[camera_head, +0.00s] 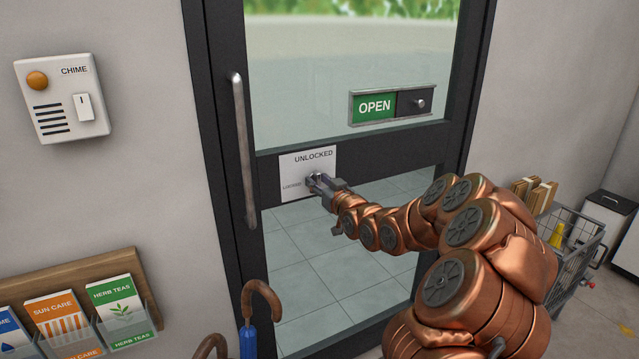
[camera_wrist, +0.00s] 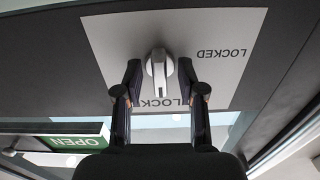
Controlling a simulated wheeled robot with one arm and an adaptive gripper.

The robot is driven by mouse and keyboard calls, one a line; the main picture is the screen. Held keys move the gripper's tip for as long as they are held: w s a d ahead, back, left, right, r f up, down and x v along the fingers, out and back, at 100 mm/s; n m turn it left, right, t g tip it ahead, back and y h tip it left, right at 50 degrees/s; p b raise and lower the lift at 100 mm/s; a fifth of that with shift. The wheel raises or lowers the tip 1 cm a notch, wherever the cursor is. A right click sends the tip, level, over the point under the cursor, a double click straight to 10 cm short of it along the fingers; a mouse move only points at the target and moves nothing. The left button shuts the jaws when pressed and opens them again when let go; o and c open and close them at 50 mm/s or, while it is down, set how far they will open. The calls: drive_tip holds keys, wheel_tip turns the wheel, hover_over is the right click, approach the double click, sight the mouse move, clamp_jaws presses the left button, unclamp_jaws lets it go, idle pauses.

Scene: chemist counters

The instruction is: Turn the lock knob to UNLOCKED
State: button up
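The white lock plate (camera_head: 291,166) is on the door's dark middle rail, with UNLOCKED along its top and LOCKED on its left. In the wrist view the lock plate (camera_wrist: 215,30) appears upside down, with LOCKED at right and the other word partly hidden by my fingers. The silver knob (camera_wrist: 158,72) stands lengthwise up and down the wrist picture, towards the partly hidden word. My gripper (camera_wrist: 159,78) is open, one finger on each side of the knob, with small gaps visible. In the head view my gripper (camera_head: 317,182) is at the plate and hides most of the knob.
A green OPEN slider sign (camera_head: 375,107) is on the glass to the upper right. A vertical door handle (camera_head: 243,150) is left of the plate. A chime box (camera_head: 62,98), a leaflet rack (camera_head: 140,265), umbrellas (camera_head: 262,300) and a cart (camera_head: 575,235) stand around.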

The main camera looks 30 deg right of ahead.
drive_tip(key=shift+s, duration=0.1)
drive_tip(key=s+a, duration=0.1)
drive_tip(key=s, duration=1)
drive_tip(key=shift+s, duration=0.4)
drive_tip(key=shift+a, duration=0.1)
idle(0.4)
drive_tip(key=s+a+f+n+g+p, duration=0.1)
drive_tip(key=s+a+f+g+p, duration=0.4)
drive_tip(key=a+g, duration=0.55)
drive_tip(key=s+a+r+g+p, duration=0.1)
drive_tip(key=s+a+g, duration=0.2)
drive_tip(key=s, duration=0.7)
drive_tip(key=s+a+r+g+y+p, duration=0.1)
drive_tip(key=s+a+g, duration=0.2)
drive_tip(key=s+a, duration=0.5)
drive_tip(key=s+a+r+g+p, duration=0.1)
drive_tip(key=s+a, duration=0.4)
drive_tip(key=s, duration=0.8)
drive_tip(key=shift+a+r+g+y, duration=0.3)
drive_tip(key=shift+r+g, duration=0.15)
drive_tip(key=shift+g, duration=0.7)
